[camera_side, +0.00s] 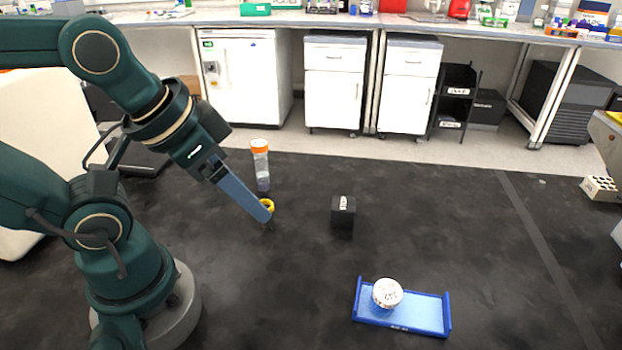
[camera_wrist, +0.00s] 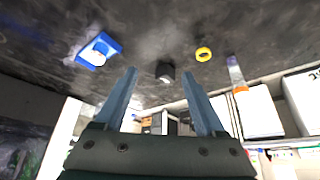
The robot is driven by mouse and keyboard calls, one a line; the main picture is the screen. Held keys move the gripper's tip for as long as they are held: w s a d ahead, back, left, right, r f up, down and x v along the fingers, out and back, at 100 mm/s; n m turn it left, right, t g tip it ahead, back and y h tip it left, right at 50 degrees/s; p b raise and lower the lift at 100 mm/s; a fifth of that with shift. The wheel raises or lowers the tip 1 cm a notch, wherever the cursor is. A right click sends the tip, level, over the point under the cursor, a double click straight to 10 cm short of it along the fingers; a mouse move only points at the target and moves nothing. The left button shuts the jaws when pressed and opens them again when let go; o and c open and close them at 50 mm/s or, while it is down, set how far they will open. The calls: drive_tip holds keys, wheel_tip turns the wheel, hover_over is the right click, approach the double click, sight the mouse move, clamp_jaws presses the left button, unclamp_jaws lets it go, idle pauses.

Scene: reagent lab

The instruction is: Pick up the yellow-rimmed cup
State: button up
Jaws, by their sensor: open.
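The yellow-rimmed cup (camera_side: 268,203) shows in the side view as a small yellow ring on the black bench top, partly hidden behind my gripper's fingertip. In the wrist view the yellow ring (camera_wrist: 203,54) is whole, up and to the right of my right finger. My gripper (camera_side: 264,216) slants down to the right in the side view, its fingertip overlapping the cup's rim there. In the wrist view my gripper (camera_wrist: 160,71) has its two blue fingers wide apart with nothing held between them. The cup's body is hard to make out.
A tube with an orange cap (camera_side: 262,170) stands close behind the cup. A black block (camera_side: 343,217) with a white label is to the right. A blue tray (camera_side: 424,312) holds a white-lidded container (camera_side: 387,292) nearer the front. The bench between is clear.

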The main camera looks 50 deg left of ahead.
idle(0.4)
drive_tip(key=s+a+f+m+g+y, duration=0.2)
drive_tip(key=a+f+m+g+y, duration=0.25)
drive_tip(key=a, duration=0.35)
drive_tip(key=m+t+y, duration=0.4)
drive_tip(key=m+y, duration=0.3)
drive_tip(key=m, duration=0.7)
hover_over(268, 204)
drive_tip(key=s+a, duration=0.1)
drive_tip(key=s, duration=0.2)
wheel_tip(268, 204, down, 4)
drive_tip(key=d+f+m, duration=0.1)
drive_tip(key=m, duration=0.1)
drive_tip(key=w+f+m+t, duration=0.1)
drive_tip(key=m, duration=0.1)
drive_tip(key=d+f+m+t, duration=0.1)
drive_tip(key=f+m, duration=0.1)
drive_tip(key=shift+w+d+f+t+h, duration=0.1)
drive_tip(key=shift+w+d+t+h, duration=0.1)
drive_tip(key=shift+d+t+h, duration=0.1)
drive_tip(key=shift+s+d+f+m, duration=0.15)
drive_tip(key=shift+s+f+m, duration=0.05)
drive_tip(key=shift+f+m, duration=0.2)
drive_tip(key=shift+t, duration=0.25)
drive_tip(key=shift+x, duration=2.45)
drive_tip(key=shift+c, duration=0.4)
